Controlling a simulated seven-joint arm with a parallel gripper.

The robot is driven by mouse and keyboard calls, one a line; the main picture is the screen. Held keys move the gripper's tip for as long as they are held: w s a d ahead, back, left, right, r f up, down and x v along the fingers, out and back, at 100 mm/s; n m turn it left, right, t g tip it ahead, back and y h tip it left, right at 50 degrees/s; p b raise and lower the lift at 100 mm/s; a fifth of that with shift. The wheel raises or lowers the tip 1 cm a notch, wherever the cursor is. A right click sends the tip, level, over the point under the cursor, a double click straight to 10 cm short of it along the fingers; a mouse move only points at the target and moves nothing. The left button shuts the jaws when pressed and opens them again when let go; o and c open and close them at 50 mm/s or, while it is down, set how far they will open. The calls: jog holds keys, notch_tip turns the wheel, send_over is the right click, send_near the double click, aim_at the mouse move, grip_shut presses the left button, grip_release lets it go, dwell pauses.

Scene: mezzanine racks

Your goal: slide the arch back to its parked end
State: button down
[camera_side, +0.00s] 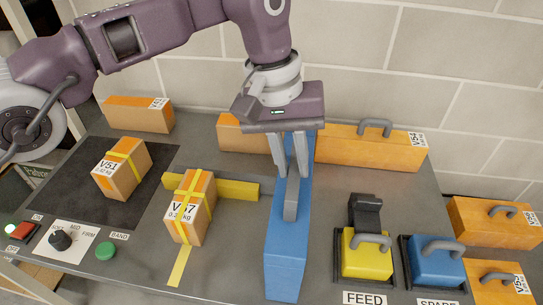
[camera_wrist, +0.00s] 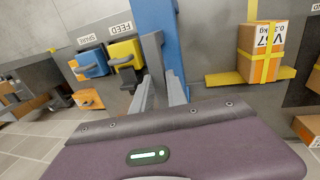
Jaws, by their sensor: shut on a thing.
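The blue arch (camera_side: 287,245) runs from the back to the front of the grey bench, right of the middle in the side view. It also shows in the wrist view (camera_wrist: 158,15). A grey upright handle (camera_side: 291,203) stands on it. My gripper (camera_side: 293,176) is above the arch with its fingers shut on this handle; the fingers hide part of it.
A banded parcel V51 (camera_side: 115,182) stands on a dark mat (camera_side: 65,180) at the left. A yellow block (camera_side: 366,262) at FEED and a blue block (camera_side: 436,269) at SPARE sit right of the arch. Orange boxes (camera_side: 365,152) line the back. A dial panel (camera_side: 62,240) is front left.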

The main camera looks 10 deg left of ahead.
jog(key=shift+d+r, duration=0.1)
jog(key=shift+d, duration=0.15)
jog(key=c, duration=1.3)
grip_release()
jog(key=shift+a, duration=0.1)
jog(key=shift+w+a, duration=0.1)
jog(key=shift+a, duration=0.2)
jog(key=a, duration=2.1)
jog(key=shift+t, duration=0.5)
jog(key=shift+s+a+r, duration=0.65)
jog(key=shift+a+r, duration=0.45)
jog(key=shift+r, duration=0.55)
jog(key=shift+s+a+r, duration=0.65)
jog(key=shift+a+r, duration=0.45)
jog(key=shift+r, duration=0.5)
jog(key=shift+s+a+r, duration=0.65)
jog(key=shift+a+r, duration=0.45)
jog(key=shift+r, duration=0.55)
